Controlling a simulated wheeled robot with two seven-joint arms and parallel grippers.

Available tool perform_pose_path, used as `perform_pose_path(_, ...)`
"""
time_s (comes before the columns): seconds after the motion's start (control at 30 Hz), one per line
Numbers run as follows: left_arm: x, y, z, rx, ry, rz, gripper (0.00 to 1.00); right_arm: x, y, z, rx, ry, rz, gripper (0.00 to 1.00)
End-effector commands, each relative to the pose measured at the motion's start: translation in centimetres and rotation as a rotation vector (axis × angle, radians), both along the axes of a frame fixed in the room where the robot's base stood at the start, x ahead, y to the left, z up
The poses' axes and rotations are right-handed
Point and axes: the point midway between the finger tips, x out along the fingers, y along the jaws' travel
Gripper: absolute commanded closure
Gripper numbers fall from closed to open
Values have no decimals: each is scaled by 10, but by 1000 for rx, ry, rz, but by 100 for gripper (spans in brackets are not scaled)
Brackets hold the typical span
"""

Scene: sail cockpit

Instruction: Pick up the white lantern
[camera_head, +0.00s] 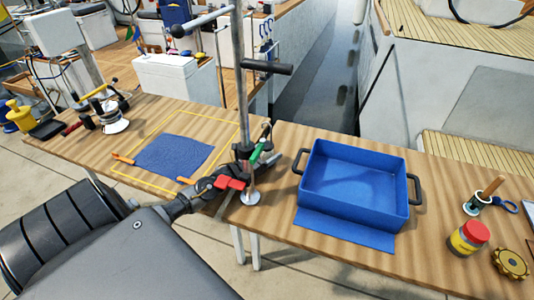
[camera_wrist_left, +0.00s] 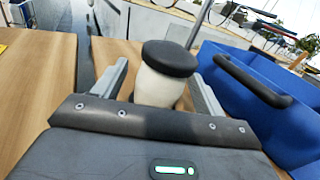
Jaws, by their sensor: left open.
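A white, rounded body with a wide black cap, apparently the white lantern (camera_wrist_left: 158,86), stands upright between the two grey fingers of my left gripper (camera_wrist_left: 160,71) in the left wrist view. The fingers are apart, and a gap shows on both sides of the white body. In the head view my left gripper (camera_head: 245,176) is at the table's inner edge, beside the foot of a metal post. The lantern is hard to make out there among the post and gripper parts. My right gripper is not in view.
A blue bin (camera_head: 398,193) with black handles stands just right of the gripper; its wall also shows in the wrist view (camera_wrist_left: 235,95). The metal post (camera_head: 240,85) with a crossbar rises close by. A blue mat (camera_head: 173,156) lies left. A red-lidded jar (camera_head: 470,238) is at right.

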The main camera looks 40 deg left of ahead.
Motion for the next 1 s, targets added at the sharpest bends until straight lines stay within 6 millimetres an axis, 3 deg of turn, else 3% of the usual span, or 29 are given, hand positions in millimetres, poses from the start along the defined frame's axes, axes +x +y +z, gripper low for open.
perform_pose_path(0.17, 0, 0, -1, 0, 1, 0, 29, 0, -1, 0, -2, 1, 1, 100)
perform_pose_path(0.57, 0, 0, 0, 0, 0, 0, 81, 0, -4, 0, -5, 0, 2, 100)
perform_pose_path(1.0, 0, 0, 6, 1, -1, -1, 82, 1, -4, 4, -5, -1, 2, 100)
